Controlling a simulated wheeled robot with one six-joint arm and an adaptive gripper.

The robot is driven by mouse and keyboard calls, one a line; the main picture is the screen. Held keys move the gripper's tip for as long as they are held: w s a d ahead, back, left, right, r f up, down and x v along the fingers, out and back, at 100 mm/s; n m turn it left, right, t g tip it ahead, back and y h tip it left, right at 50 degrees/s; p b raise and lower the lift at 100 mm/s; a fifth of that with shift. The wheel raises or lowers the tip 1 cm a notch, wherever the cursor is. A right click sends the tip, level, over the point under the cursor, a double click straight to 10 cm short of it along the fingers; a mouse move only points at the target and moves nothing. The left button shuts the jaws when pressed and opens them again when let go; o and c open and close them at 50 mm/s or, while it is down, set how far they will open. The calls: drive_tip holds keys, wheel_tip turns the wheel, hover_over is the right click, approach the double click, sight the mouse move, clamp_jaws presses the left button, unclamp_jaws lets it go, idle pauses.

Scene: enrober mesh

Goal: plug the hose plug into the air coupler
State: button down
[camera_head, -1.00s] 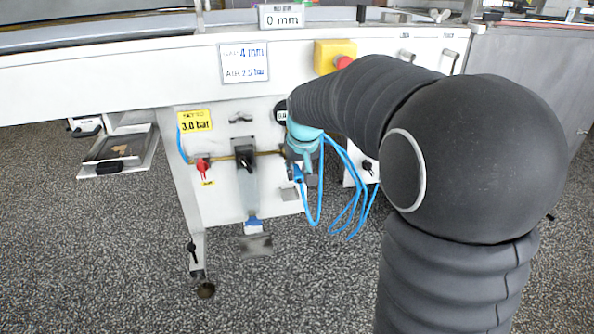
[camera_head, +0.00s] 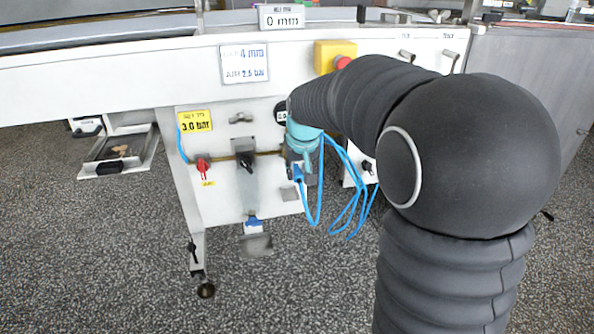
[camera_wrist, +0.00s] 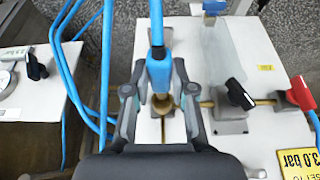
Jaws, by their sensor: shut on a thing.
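The hose plug (camera_wrist: 160,72) is a blue cylinder with a blue hose running from its end. My gripper (camera_wrist: 160,85) is shut on it, one finger on each side. A round brass fitting, seemingly the air coupler (camera_wrist: 163,104), shows directly below the plug in the wrist view, at the end of a brass pipe. The plug and the fitting overlap in the picture; I cannot tell whether they touch or are joined. In the head view my gripper (camera_head: 300,165) is at the right of the white panel, and my wrist hides the coupler.
A black-handled valve (camera_wrist: 238,95) and a red-handled valve (camera_wrist: 301,93) sit along the brass pipe. Blue hose loops (camera_head: 350,205) hang right of my gripper. A yellow 3.0 bar sign (camera_head: 195,121) is on the panel (camera_head: 225,195). A red stop button (camera_head: 342,62) is above my wrist.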

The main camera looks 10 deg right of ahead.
sight(294, 164)
drive_tip(key=shift+w+r+p, duration=0.1)
drive_tip(key=shift+w+p, duration=0.75)
drive_tip(key=shift+w, duration=1.25)
drive_tip(key=shift+s, duration=0.15)
drive_tip(key=shift+s+b, duration=0.7)
drive_tip(key=shift+s, duration=1.05)
drive_tip(key=shift+w+p, duration=0.85)
drive_tip(key=shift+w, duration=1.05)
idle(0.8)
drive_tip(key=c, duration=0.9)
unclamp_jaws()
drive_tip(key=v, duration=1.2)
